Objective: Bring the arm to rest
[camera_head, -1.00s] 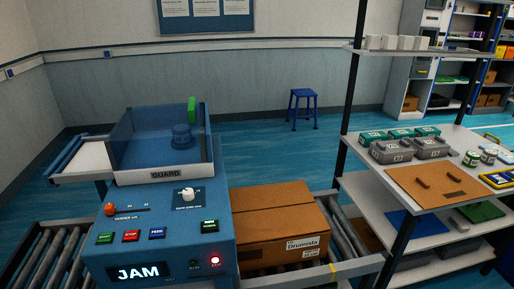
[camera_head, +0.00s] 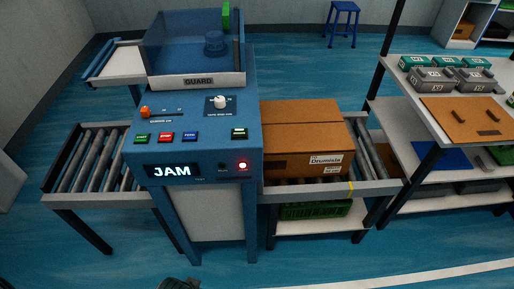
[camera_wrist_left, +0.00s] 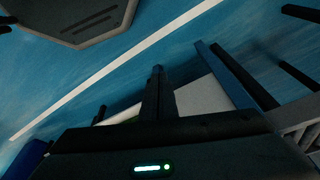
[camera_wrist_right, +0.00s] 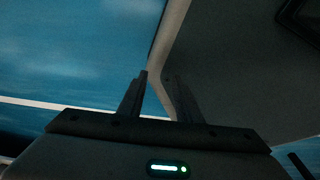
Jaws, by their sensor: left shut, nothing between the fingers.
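My left gripper (camera_wrist_left: 157,72) shows in the left wrist view with its fingers together and nothing between them, above the blue floor. My right gripper (camera_wrist_right: 157,76) shows in the right wrist view with its two fingers apart and nothing visible between them. Neither gripper touches any object that I can see. In the head view a small dark part (camera_head: 180,284) shows at the bottom edge; I cannot tell what it is.
A blue machine (camera_head: 215,150) with a JAM display stands in front, with a guard box on top. Roller conveyors (camera_head: 90,160) flank it. A cardboard box (camera_head: 300,135) sits on the right conveyor. Shelving (camera_head: 400,140) stands at right. The floor in front is clear.

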